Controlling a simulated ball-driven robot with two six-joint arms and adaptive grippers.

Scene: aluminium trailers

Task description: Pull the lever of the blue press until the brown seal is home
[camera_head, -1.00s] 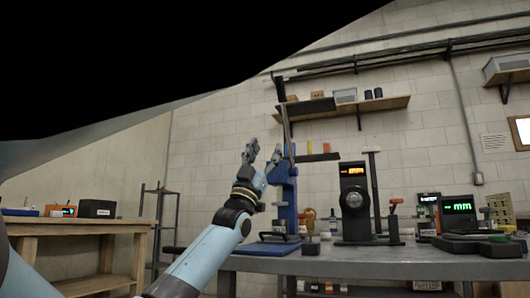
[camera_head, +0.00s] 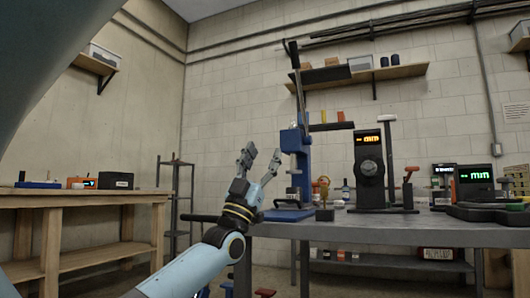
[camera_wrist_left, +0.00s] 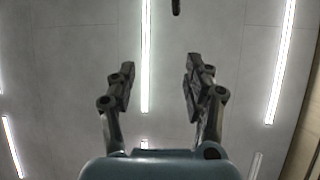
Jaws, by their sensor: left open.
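The blue press (camera_head: 303,147) stands at the left end of the grey metal table, on a blue base (camera_head: 288,214). Its long lever (camera_head: 298,85) rises steeply from the press head to a dark end high above. My left gripper (camera_head: 262,154) is open and empty, fingers pointing up, left of the press column and well below the lever's top. In the left wrist view, the open fingers (camera_wrist_left: 160,68) have only ceiling between them; a dark rod end (camera_wrist_left: 176,7) shows at the top edge. I cannot make out the brown seal. My right gripper is out of view.
Right of the press, a small brass-coloured tool (camera_head: 323,186), a black gauge stand (camera_head: 369,170) and a green-lit display (camera_head: 474,176) stand on the grey table (camera_head: 350,232). A wall shelf (camera_head: 400,73) hangs behind. A wooden bench (camera_head: 75,197) is at left.

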